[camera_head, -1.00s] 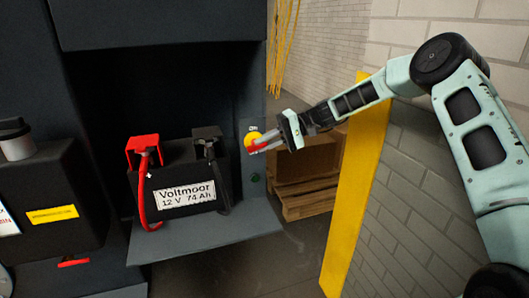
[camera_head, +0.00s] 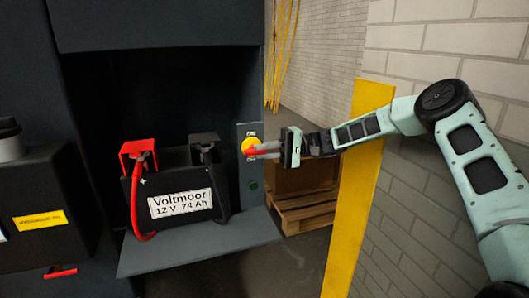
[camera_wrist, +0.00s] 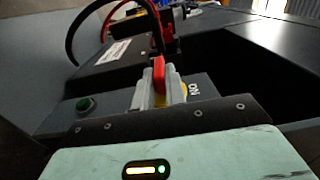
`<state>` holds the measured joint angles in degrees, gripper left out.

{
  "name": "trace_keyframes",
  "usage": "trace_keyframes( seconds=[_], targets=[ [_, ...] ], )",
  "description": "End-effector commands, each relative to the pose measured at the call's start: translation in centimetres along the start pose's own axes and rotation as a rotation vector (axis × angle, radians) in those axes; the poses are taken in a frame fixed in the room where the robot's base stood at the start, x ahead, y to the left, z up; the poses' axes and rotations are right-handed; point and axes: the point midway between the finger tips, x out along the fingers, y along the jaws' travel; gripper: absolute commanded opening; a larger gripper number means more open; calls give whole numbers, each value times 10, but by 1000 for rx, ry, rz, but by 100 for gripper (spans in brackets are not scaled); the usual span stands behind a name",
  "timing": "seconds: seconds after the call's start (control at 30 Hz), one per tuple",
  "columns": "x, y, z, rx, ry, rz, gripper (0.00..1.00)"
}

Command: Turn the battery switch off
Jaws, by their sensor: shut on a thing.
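The battery switch (camera_head: 249,146) is a red handle on a yellow round base, mounted on a grey panel to the right of the battery. In the wrist view its red handle (camera_wrist: 159,75) stands between my fingers, with an "ON" label beside the yellow base. My gripper (camera_head: 262,149) reaches in from the right and is shut on the red handle. In the wrist view my gripper (camera_wrist: 158,90) hides part of the yellow base. The head view is too small to read the handle's exact angle.
A black Voltmoor battery (camera_head: 180,188) with red and black terminal clamps sits on a grey shelf (camera_head: 200,247) left of the switch. A green round button (camera_head: 253,184) is below the switch. A yellow post (camera_head: 352,200) stands close beneath my arm.

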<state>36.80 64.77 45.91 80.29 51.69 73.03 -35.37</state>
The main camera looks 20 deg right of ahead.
Motion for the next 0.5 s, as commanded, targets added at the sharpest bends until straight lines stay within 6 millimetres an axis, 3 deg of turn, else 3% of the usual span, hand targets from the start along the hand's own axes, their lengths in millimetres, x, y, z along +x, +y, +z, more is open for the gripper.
trace_keyframes(
  seconds=[0.13,0.17,0.2,0.23,0.5],
  targets=[
    [-1,-1,-1,-1,4,-1,0],
    [-1,-1,-1,-1,4,-1,21],
    [-1,-1,-1,-1,3,-1,32],
    [-1,-1,-1,-1,3,-1,35],
    [-1,0,0,0,1,0,35]
  ],
)
